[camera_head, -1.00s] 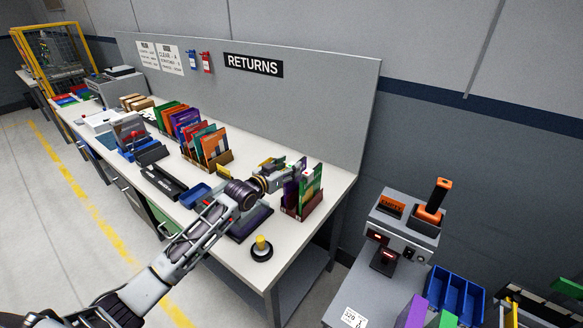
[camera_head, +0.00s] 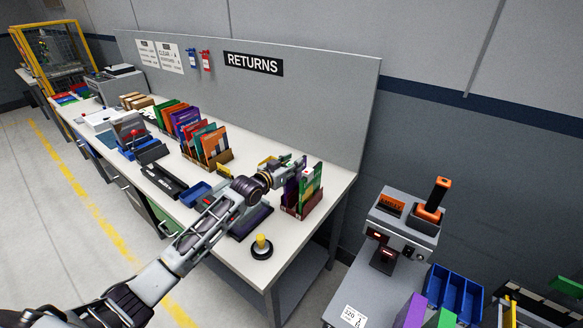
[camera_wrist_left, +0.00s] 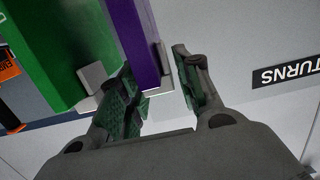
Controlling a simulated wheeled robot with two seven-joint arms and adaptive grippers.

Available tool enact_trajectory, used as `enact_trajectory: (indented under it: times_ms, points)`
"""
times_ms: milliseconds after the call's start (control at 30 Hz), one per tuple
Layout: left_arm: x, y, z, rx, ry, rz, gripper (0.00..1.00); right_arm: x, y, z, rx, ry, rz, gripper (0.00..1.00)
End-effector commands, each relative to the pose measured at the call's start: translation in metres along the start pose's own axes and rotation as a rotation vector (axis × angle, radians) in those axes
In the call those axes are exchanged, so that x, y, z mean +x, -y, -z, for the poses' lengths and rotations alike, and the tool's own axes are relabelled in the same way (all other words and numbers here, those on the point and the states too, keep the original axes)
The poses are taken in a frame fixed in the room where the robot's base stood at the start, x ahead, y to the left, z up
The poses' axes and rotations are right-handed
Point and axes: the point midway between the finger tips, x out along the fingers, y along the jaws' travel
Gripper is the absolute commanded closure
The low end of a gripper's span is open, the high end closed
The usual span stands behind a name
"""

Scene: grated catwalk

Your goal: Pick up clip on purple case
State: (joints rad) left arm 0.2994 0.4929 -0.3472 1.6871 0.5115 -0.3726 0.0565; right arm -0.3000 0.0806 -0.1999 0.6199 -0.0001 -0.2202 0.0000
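In the head view a purple case (camera_head: 291,192) stands upright beside a green case (camera_head: 313,185) in a dark red holder (camera_head: 303,212) at the bench's right end. In the left wrist view the purple case (camera_wrist_left: 136,42) and green case (camera_wrist_left: 62,55) show close up. A small pale clip (camera_wrist_left: 160,56) sits at the purple case's edge; another pale clip (camera_wrist_left: 92,77) is on the green case. My left gripper (camera_wrist_left: 160,88) is open, its fingers apart at the purple case's edge, near its clip. I cannot tell whether they touch. My right gripper is not in view.
Several case racks (camera_head: 212,160) stand farther left on the white bench (camera_head: 290,248). A yellow-topped round button (camera_head: 261,247) is near the front edge. A grey console (camera_head: 402,222) and blue bin (camera_head: 455,292) stand at right. A back panel (camera_head: 330,100) rises behind the bench.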

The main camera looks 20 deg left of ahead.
Motion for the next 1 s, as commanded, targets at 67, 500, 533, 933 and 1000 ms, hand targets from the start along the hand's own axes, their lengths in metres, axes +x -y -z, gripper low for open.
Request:
enact_trajectory:
  times_ms: [67, 500, 533, 933, 1000]
  points:
    - [0.000, 0.000, 0.000, 0.000, 0.000, 0.000, 0.80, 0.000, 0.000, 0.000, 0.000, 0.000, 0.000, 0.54]
    - [0.000, 0.000, 0.001, 0.000, 0.000, 0.000, 0.90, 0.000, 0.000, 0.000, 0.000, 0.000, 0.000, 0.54]
    - [0.000, 0.000, 0.002, 0.000, 0.000, 0.000, 0.90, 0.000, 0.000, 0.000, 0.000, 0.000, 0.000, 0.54]
    - [-0.006, 0.000, 0.042, 0.002, -0.004, 0.000, 0.90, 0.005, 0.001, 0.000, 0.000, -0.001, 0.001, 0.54]
    - [-0.008, 0.000, 0.053, 0.002, -0.004, 0.001, 0.90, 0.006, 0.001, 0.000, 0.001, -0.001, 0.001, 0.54]
